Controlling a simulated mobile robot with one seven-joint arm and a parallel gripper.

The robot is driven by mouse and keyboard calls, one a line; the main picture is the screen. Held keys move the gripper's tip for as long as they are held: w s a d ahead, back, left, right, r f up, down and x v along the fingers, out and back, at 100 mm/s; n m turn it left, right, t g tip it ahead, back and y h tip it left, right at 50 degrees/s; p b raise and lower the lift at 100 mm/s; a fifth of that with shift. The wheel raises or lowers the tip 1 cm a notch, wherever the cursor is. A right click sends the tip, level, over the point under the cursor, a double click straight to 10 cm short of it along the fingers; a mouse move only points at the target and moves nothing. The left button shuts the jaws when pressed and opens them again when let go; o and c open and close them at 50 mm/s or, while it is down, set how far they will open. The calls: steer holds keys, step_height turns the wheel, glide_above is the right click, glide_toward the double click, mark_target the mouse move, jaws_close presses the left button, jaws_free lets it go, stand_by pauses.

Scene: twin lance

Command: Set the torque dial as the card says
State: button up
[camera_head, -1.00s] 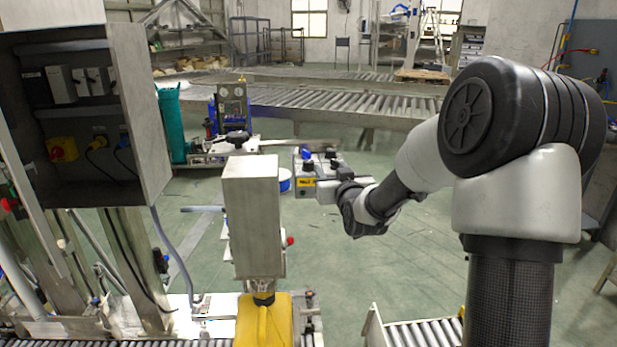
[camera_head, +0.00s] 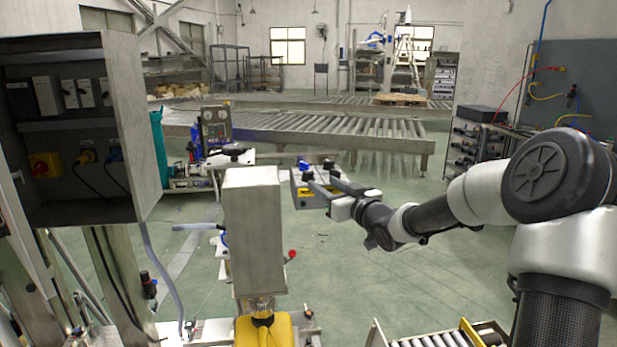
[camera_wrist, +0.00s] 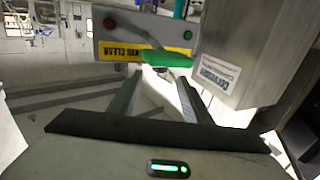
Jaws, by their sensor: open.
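My gripper (camera_head: 314,182) is open, with nothing seen between its fingers. It reaches leftward at mid-height, right of a tall grey metal box (camera_head: 252,235) on a yellow stand. In the wrist view the fingers (camera_wrist: 160,82) point at a grey box (camera_wrist: 145,24) with a red button (camera_wrist: 110,23), a yellow label (camera_wrist: 122,52) and a green part (camera_wrist: 166,59) below. I cannot tell whether they touch it. I cannot make out a torque dial or a readable setting card in either current view.
An open cabinet (camera_head: 146,130) with switches stands at left. A grey housing with a white label (camera_wrist: 216,73) is close at right in the wrist view. Roller conveyors (camera_head: 340,128) cross the back. Green floor (camera_head: 340,290) is clear below my arm.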

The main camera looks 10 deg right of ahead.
mark_target(308, 177)
steer(key=x, duration=0.9)
steer(key=shift+w+a, duration=0.15)
steer(key=shift+w, duration=0.2)
steer(key=shift+c, duration=0.4)
steer(key=c, duration=1)
steer(key=shift+o, duration=0.2)
steer(key=b, duration=0.3)
steer(key=shift+a+f+m+h, duration=0.1)
steer(key=shift+f+m+h, duration=0.2)
steer(key=shift+f+h, duration=0.1)
steer(key=m+h+b, duration=0.1)
steer(key=h+b, duration=0.1)
steer(key=b, duration=0.3)
steer(key=shift+f+t, duration=0.15)
steer(key=shift+t, duration=0.25)
steer(key=m+h+b, duration=0.1)
steer(key=b, duration=0.2)
steer(key=shift+a+h, duration=0.15)
steer(key=shift+h, duration=0.25)
steer(key=shift+r+m+h+b, duration=0.2)
steer(key=shift+m+h+b, duration=0.05)
steer(key=shift+m+h, duration=0.3)
steer(key=shift+r+m+h+b, duration=0.2)
steer(key=shift+m+h, duration=0.25)
steer(key=shift+h, duration=0.2)
steer(key=shift+d, duration=0.2)
